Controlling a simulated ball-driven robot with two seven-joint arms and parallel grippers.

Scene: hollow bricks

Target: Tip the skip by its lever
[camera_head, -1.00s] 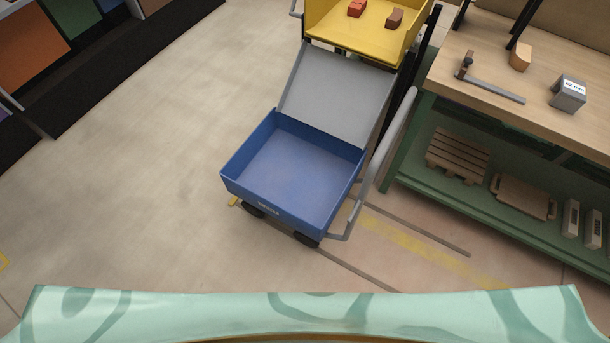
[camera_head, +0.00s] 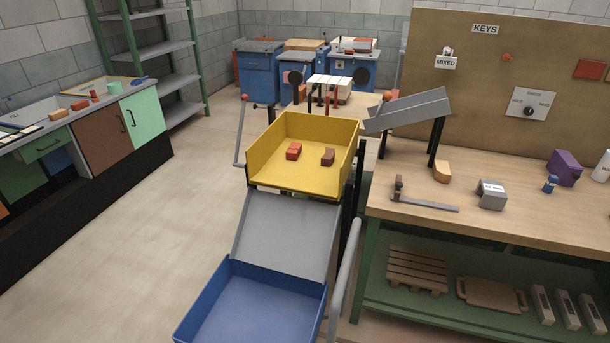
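The yellow skip (camera_head: 262,160) stands level and upright on a dark frame near the middle of the view. Two bricks lie apart on its floor, a red one (camera_head: 293,152) and a brown one (camera_head: 327,157). A thin grey lever (camera_head: 240,135) with a red knob (camera_head: 244,98) rises at the skip's left side. Another orange-red knob (camera_head: 387,96) shows beyond its right side; I cannot tell what it belongs to. A grey chute (camera_head: 287,236) slopes from below the skip to an empty blue bin (camera_head: 258,306). Neither of my grippers is in view.
A wooden workbench (camera_head: 480,222) with tools and a green lower shelf stands close on the right. A counter with cabinets (camera_head: 102,146) runs along the left. Blue machines (camera_head: 259,75) stand at the back. The floor (camera_head: 160,230) left of the skip is clear.

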